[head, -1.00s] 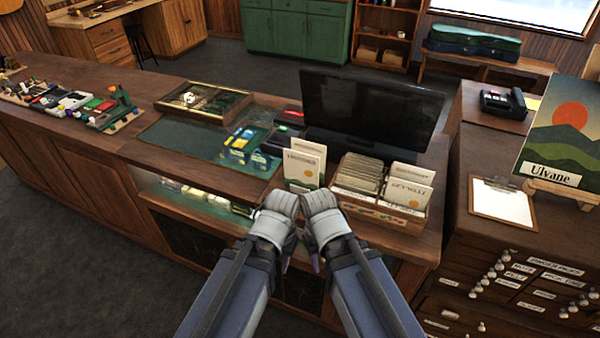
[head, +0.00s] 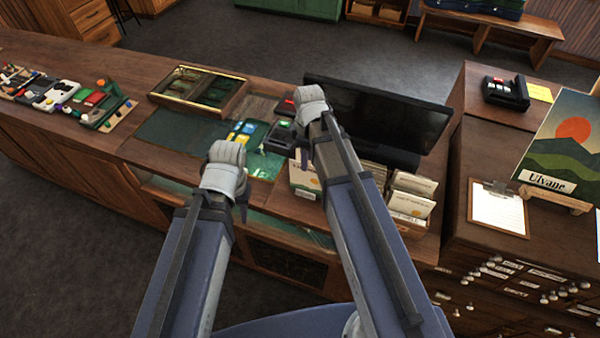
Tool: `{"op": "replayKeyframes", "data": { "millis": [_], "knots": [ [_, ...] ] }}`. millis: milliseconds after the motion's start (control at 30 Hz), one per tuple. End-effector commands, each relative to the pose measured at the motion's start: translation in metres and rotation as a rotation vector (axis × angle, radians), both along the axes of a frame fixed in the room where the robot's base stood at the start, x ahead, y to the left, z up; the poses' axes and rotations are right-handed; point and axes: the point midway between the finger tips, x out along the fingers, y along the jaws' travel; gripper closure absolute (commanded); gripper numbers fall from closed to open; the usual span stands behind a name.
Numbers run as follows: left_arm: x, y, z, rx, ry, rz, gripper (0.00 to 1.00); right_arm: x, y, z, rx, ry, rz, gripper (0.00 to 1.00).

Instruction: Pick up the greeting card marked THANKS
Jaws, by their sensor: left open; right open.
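Greeting cards (head: 303,180) stand upright in front of the monitor, partly hidden by my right arm. More cards (head: 412,195) stand in a wooden box on the right, with its left part behind that arm. The print is too small to read, so I cannot tell which card is marked THANKS. My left gripper (head: 240,205) is open and empty over the counter's front edge, left of the cards. My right gripper (head: 303,152) is open over the counter, just beyond the upright cards; its fingers are partly hidden.
A black monitor (head: 390,118) stands behind the cards. A glass-lidded wooden case (head: 197,90) and a green mat (head: 180,135) lie left. A clipboard (head: 498,208), a card terminal (head: 506,93) and an Ulvane picture (head: 570,140) are on the right cabinet.

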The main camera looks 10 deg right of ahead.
Motion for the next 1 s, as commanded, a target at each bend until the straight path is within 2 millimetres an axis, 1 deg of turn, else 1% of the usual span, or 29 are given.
{"op": "replayKeyframes", "data": {
  "millis": [33,367,700,867,1000],
  "knots": [
    [0.000,0.000,-0.004,0.000,0.000,-0.001,0.60,0.000,0.000,-0.004,0.000,0.000,0.001,0.59],
    [0.000,0.000,-0.006,0.000,0.000,-0.003,0.60,0.000,0.000,-0.006,0.000,0.000,0.001,0.59],
    [0.000,0.000,-0.032,0.000,-0.001,0.000,0.60,0.000,0.000,-0.032,0.000,0.000,0.001,0.59],
    [0.000,0.000,-0.031,0.000,-0.001,0.000,0.60,0.000,0.000,-0.031,0.000,0.000,0.001,0.59],
    [0.000,0.000,-0.038,-0.001,-0.002,0.000,0.60,0.000,0.000,-0.038,0.000,0.000,0.001,0.59]
  ]
}}
